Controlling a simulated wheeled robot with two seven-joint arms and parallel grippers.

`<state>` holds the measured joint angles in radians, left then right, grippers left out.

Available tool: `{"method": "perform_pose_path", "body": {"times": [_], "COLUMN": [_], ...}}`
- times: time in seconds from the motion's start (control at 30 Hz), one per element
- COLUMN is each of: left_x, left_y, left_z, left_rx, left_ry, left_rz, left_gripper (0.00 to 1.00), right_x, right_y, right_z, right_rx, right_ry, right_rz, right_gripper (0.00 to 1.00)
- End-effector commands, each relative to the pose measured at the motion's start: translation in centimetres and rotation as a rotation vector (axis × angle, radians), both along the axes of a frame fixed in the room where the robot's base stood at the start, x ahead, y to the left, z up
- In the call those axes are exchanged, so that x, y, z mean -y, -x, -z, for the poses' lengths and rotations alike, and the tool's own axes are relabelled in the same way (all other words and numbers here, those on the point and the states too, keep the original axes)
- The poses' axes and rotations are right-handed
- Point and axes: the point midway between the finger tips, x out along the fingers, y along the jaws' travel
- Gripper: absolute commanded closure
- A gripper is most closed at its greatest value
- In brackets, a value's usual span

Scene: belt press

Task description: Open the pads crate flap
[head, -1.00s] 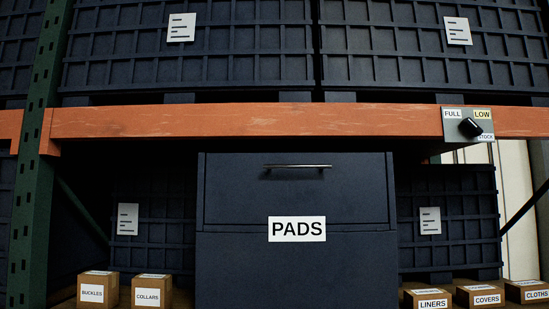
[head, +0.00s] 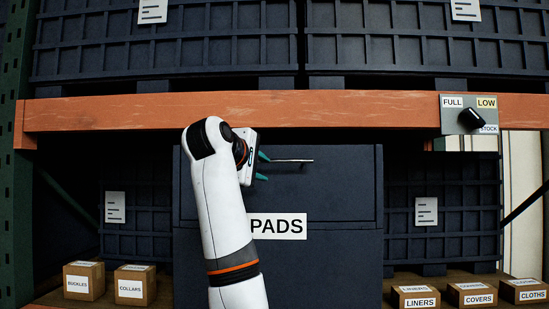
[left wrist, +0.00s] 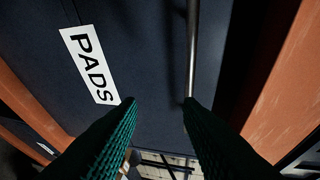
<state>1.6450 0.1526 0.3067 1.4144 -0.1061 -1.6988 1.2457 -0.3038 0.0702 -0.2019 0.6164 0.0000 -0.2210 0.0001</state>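The dark blue pads crate (head: 340,265) stands under the orange beam, with a white PADS label (head: 280,226) on its front. Its upper front panel, the flap (head: 345,190), looks closed and carries a thin metal bar handle (head: 296,161). My left gripper (head: 265,167) is open, its teal fingers beside the left part of the handle. In the left wrist view the open fingers (left wrist: 160,104) point at the flap, and the handle (left wrist: 192,45) runs ahead of the right finger. I cannot tell whether they touch. My arm hides part of the crate and label. My right gripper is not in view.
The orange beam (head: 340,110) runs close above the crate and my left wrist. A knob panel (head: 468,114) is on it at the right. Small boxes stand on both sides, such as the collars box (head: 135,286) and liners box (head: 414,297).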

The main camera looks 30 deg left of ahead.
Motion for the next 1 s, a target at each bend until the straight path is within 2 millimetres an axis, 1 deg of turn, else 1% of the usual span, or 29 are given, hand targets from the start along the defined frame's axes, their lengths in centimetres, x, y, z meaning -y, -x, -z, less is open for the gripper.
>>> {"method": "perform_pose_path", "body": {"times": [0.03, 0.1, 0.17, 0.23, 0.37, 0.5, 0.7, 0.83, 1.0], "left_x": [-0.2, -0.4, -0.5, -0.6, -0.8, -1.3, -1.8, -2.1, -2.2], "left_y": [1.2, 2.1, 2.3, 1.9, 0.0, -2.8, -6.5, -8.1, -9.0], "left_z": [-1.8, -3.2, -3.7, -3.9, -3.6, -3.2, -2.5, -2.1, -1.7], "left_rx": [0.029, 0.048, 0.056, 0.058, 0.055, 0.054, 0.056, 0.057, 0.059], "left_ry": [0.031, 0.060, 0.074, 0.080, 0.080, 0.079, 0.077, 0.076, 0.076], "left_rz": [-0.001, -0.002, -0.002, -0.002, -0.003, -0.002, -0.003, -0.003, -0.002], "left_gripper": [0.67, 0.67, 0.67, 0.67, 0.67, 0.67, 0.67, 0.67, 0.67], "right_x": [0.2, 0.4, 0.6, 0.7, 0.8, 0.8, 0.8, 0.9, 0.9], "right_y": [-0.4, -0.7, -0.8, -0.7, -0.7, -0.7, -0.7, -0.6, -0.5], "right_z": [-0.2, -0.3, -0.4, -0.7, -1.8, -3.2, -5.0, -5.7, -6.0], "right_rx": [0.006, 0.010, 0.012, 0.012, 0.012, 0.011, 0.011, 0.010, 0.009], "right_ry": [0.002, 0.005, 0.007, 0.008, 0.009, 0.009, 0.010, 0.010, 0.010], "right_rz": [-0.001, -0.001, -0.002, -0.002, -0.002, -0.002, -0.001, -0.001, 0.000], "right_gripper": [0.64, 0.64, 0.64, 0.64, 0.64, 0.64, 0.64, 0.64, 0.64]}}
